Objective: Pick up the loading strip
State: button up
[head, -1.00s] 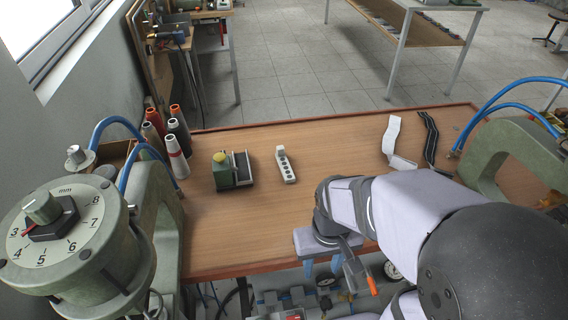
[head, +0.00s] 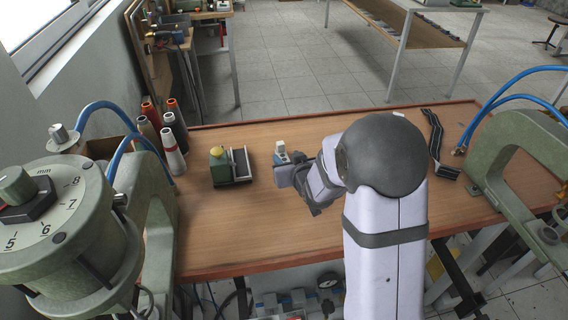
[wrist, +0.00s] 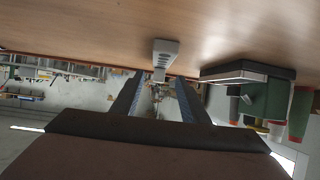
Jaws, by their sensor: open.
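The loading strip (head: 281,148) is a light grey bar with a row of dark holes and a raised end block. It lies on the table left of centre, and my gripper hides much of it in the head view. In the wrist view the strip (wrist: 165,50) shows just beyond the fingertips, roughly in line with the gap. My gripper (wrist: 160,83) is open, its two fingers apart with nothing clearly held between them. In the head view my gripper (head: 288,174) is over the strip's near part; I cannot tell whether it touches.
A green device with a yellow top (head: 219,165) and dark tray stands close left of the strip. Thread cones (head: 172,150) stand at the left edge. Green C-frame presses with blue hoses flank the table (head: 230,235). A black strip (head: 436,140) lies at right.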

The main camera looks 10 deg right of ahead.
aim_at(281, 147)
jog(key=shift+w+a+r+t, duration=0.1)
jog(key=shift+w+r+t, duration=0.05)
jog(key=shift+w+t, duration=0.45)
jog(key=shift+p+x, duration=1.35)
jog(key=shift+x, duration=2.35)
jog(key=shift+c, duration=0.6)
jog(key=c, duration=0.9)
